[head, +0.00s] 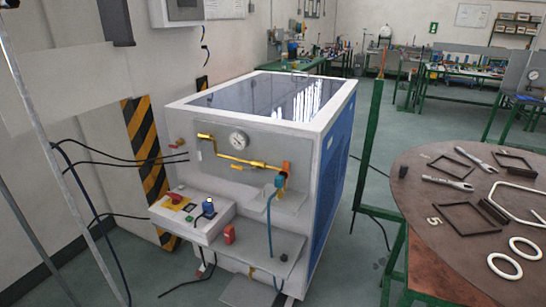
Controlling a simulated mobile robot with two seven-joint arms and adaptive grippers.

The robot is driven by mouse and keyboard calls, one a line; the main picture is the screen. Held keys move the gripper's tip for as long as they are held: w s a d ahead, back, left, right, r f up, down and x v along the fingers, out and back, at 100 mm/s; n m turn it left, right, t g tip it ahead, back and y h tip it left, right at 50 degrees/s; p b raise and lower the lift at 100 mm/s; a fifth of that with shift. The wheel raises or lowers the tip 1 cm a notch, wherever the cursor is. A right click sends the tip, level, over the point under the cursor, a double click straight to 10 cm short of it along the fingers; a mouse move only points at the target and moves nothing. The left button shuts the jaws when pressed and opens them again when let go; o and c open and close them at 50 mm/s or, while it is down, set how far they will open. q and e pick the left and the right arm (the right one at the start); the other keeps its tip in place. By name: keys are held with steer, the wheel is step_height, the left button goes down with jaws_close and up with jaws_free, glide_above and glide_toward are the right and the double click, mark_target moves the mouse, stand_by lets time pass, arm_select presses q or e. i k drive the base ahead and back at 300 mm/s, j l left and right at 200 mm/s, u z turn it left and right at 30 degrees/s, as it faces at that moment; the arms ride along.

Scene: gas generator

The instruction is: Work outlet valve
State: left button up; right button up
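The gas generator (322,130) is a white cabinet with a dark glossy top and a blue side. Its front panel (218,156) carries a round white gauge (238,138) and yellow piping (235,156). A yellow handle (205,136) is at the upper left of the panel. An orange part (286,168) stands at the right end of the piping, above a teal fitting (279,181) with a blue hose hanging down. A small red-handled valve (180,142) is left of the panel. Which one is the outlet valve cannot be told. Neither gripper shows.
A control box (196,215) with a blue knob juts out below the panel. A red item (229,234) stands on the lower ledge. A round brown table (450,215) with tools and rings is at right. Dark cables run at left. Some floor is clear between cabinet and table.

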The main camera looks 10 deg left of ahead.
mark_target(242, 168)
steer(key=i+j+z, duration=0.25)
steer(key=j+z, duration=0.2)
steer(key=j, duration=0.15)
steer(key=i+j+z, duration=0.1)
steer(key=j+z, duration=0.4)
steer(key=j, duration=0.35)
steer(key=j+z, duration=0.25)
steer(key=j, duration=0.3)
